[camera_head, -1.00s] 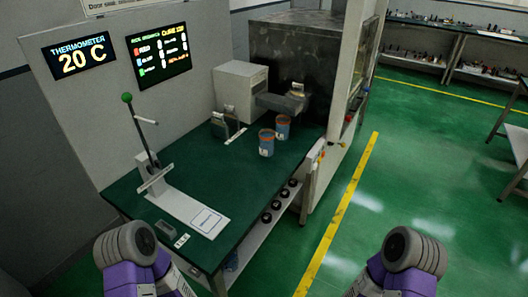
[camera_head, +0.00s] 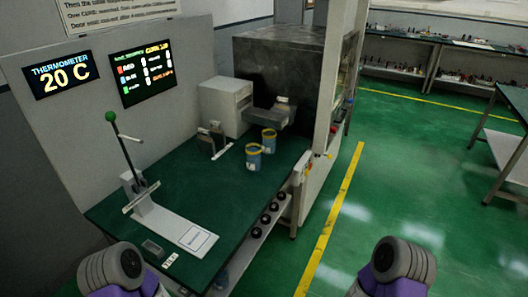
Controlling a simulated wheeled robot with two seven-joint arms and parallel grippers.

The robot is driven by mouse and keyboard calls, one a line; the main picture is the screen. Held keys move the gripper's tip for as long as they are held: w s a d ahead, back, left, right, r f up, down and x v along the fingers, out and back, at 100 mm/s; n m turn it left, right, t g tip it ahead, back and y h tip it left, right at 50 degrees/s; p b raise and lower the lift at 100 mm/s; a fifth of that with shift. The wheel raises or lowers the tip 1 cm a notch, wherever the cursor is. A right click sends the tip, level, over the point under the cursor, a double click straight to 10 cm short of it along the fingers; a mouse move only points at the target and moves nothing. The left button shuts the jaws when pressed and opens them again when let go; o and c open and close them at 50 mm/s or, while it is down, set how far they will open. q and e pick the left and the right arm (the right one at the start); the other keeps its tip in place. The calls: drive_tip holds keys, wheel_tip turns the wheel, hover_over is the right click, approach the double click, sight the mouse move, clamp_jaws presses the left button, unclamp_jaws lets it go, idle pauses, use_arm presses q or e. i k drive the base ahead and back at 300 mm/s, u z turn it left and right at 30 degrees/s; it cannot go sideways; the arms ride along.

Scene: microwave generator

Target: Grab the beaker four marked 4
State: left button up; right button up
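Two blue beakers with yellowish rims stand upright on the green-topped bench. The nearer beaker (camera_head: 253,159) has a small pale label whose mark is too small to read. The farther beaker (camera_head: 269,142) stands just behind it to the right, and its mark is also unreadable. I cannot tell which beaker is marked 4. My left arm (camera_head: 112,270) and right arm (camera_head: 400,265) show only as grey and purple links at the bottom edge, well short of the beakers. Neither gripper's fingers are in view.
The green bench (camera_head: 215,185) carries a lever press (camera_head: 140,195) at left and a white box (camera_head: 226,103) at the back. A large dark cabinet (camera_head: 280,70) stands behind the beakers. A thermometer display (camera_head: 62,75) reads 20 C. Open green floor (camera_head: 410,170) lies to the right.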

sight(254, 157)
drive_tip(key=z, duration=1.65)
drive_tip(key=i, duration=0.6)
drive_tip(key=u, duration=3.05)
